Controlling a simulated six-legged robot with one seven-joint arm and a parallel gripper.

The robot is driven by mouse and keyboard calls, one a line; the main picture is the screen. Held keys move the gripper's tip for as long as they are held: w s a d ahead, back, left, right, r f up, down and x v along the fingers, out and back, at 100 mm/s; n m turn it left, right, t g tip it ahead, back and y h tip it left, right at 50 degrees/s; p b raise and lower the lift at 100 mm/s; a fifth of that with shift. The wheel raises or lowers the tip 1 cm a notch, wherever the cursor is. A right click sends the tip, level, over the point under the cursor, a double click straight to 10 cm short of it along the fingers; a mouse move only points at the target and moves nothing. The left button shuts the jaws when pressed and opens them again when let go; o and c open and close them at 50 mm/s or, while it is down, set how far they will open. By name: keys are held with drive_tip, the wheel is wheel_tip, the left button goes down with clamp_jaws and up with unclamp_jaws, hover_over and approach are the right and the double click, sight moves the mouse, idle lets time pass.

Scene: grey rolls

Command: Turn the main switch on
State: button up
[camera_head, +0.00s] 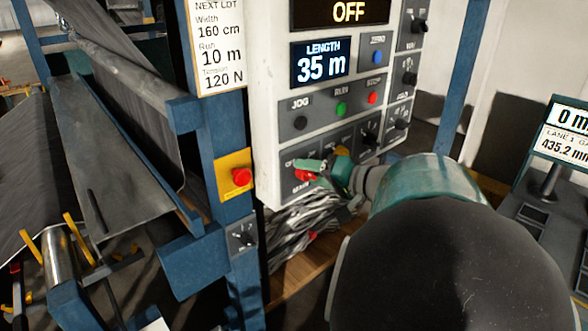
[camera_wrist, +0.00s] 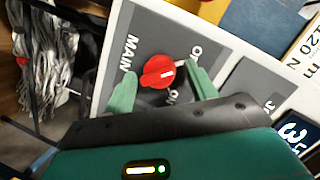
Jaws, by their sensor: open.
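The main switch is a red rotary knob (camera_wrist: 158,72) on a grey plate marked MAIN, with an OFF label partly hidden by a finger and an ON label below it. Its short white mark faces right in the wrist view; I cannot tell exactly which label it lines up with. The knob also shows low on the panel in the head view (camera_head: 305,175). My gripper (camera_wrist: 161,76) is open, with one green finger on each side of the knob. Contact with the knob cannot be told. In the head view my gripper (camera_head: 318,169) partly covers the switch plate.
The white control panel (camera_head: 262,110) has a top display reading OFF and a length display (camera_head: 320,63) reading 35 m. A red button on a yellow plate (camera_head: 236,174) sits on the blue post at left. Bundled cables (camera_head: 300,222) hang below the panel.

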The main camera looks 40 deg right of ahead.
drive_tip(key=c, duration=0.9)
drive_tip(key=shift+c, duration=0.2)
drive_tip(key=m+y, duration=0.1)
drive_tip(key=m, duration=0.2)
drive_tip(key=shift+d+t, duration=0.1)
drive_tip(key=shift+t, duration=0.3)
drive_tip(key=m, duration=0.3)
drive_tip(key=m+t+y, duration=0.1)
drive_tip(key=m, duration=0.2)
drive_tip(key=m+t, duration=0.1)
drive_tip(key=m, duration=0.1)
drive_tip(key=shift+d+f+m+y, duration=0.1)
drive_tip(key=shift+f+m+y, duration=0.2)
drive_tip(key=shift+m, duration=0.1)
drive_tip(key=shift+m+t, duration=0.9)
drive_tip(key=shift+m, duration=1.6)
